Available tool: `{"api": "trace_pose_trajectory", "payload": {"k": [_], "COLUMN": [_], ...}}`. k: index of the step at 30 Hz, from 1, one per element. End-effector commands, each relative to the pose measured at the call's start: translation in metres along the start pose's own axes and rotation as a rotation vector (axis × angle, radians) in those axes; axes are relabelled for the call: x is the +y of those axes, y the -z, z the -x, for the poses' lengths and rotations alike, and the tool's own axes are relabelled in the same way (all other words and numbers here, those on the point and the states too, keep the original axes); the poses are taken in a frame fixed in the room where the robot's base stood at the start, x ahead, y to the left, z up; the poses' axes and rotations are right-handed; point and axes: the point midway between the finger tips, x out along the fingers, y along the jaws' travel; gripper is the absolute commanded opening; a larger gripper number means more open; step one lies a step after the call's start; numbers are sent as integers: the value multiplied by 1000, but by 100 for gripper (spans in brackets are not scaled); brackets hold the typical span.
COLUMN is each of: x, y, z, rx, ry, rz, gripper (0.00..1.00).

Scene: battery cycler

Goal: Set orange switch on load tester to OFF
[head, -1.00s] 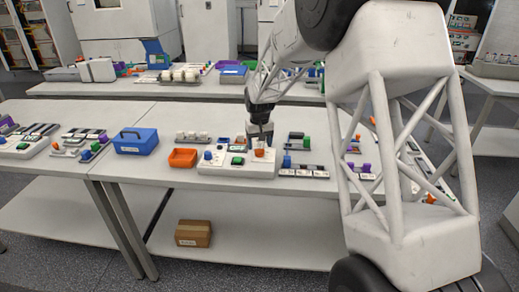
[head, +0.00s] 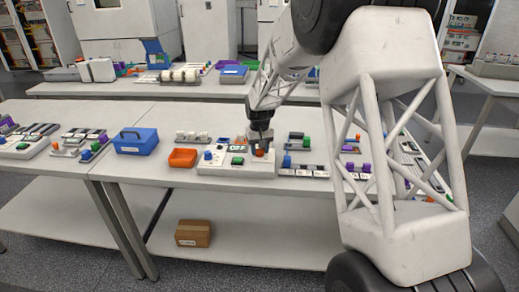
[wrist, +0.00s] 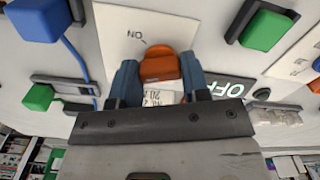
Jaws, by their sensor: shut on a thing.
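The white load tester (head: 210,169) stands on the near bench. Its orange switch (head: 259,152) is at the right end of the panel and also shows large in the wrist view (wrist: 160,66). My gripper (head: 260,142) is over it; in the wrist view its two blue-grey fingers (wrist: 160,82) are shut on the switch from both sides. A printed ON label (wrist: 134,36) lies beside the switch. A lit display (wrist: 229,87) reads OFF, and it also shows in the head view (head: 238,148). Part of the label below the switch is hidden by my gripper.
An orange bin (head: 183,158) and a blue box (head: 136,142) stand to the left. Other module racks (head: 303,170) stand close on the right.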

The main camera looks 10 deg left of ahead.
Motion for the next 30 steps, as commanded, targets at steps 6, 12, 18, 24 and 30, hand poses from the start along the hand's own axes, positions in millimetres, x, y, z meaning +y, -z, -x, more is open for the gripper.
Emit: {"api": "trace_pose_trajectory", "payload": {"k": [6, 12, 18, 24, 30], "x": [0, 0, 0, 0, 0], "y": [0, 0, 0, 0, 0], "z": [0, 1, 2, 1, 1], "rx": [0, 1, 2, 1, 1], "ry": [0, 0, 0, 0, 0], "rz": [33, 147, 279, 344, 347], "gripper": [19, 19, 19, 19, 19]}}
